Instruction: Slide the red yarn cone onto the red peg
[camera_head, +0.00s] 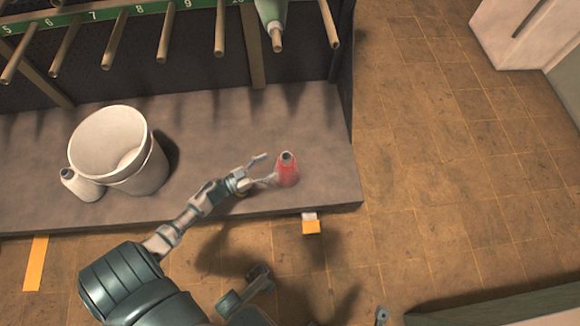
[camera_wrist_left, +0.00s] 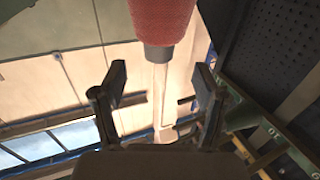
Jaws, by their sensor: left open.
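The red yarn cone (camera_head: 288,172) stands upright on the grey shelf, near its right front part, with its dark narrow tip up. My left gripper (camera_head: 263,170) is open just left of the cone, with its fingers pointing at it. In the left wrist view the cone (camera_wrist_left: 160,18) shows at the top, beyond the two spread fingers (camera_wrist_left: 158,85), with nothing between them. Whether a finger touches the cone I cannot tell. No red peg can be made out. A dark part of my body near the bottom (camera_head: 250,292) may be my right gripper; its jaws are unclear.
A white bucket (camera_head: 108,148) and a white cone (camera_head: 78,184) stand on the shelf (camera_head: 215,120) at left. Several wooden pegs stick out from a green numbered rail (camera_head: 150,8) above. A green cone (camera_head: 272,14) sits on one peg. The shelf right of the red cone is clear.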

